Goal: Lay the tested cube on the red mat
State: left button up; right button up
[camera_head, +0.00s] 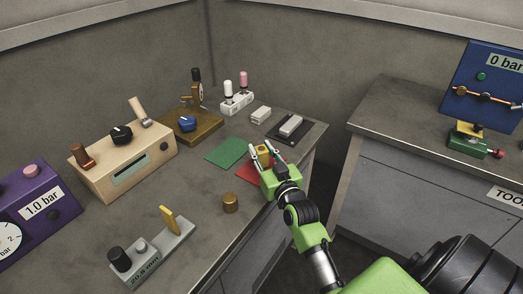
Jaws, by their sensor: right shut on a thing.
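My right gripper (264,150) reaches in from the lower right and is shut on a small yellowish cube (264,149). The fingers partly hide the cube. The red mat (249,172) lies on the workbench just under and beside the gripper, and the gripper covers much of it. I cannot tell whether the cube touches the mat or is held above it. My left gripper is not in view.
A green mat (230,153) lies left of the gripper. A brass cylinder (230,202) stands nearer on the bench (190,205). A dark plate (311,134) with a pale block (291,127) lies behind. Test devices, including a beige box (150,163), line the left side.

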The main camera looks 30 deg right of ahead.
jog(key=shift+f, duration=0.35)
jog(key=o, duration=1.2)
jog(key=shift+s, duration=0.1)
jog(key=v, duration=1.2)
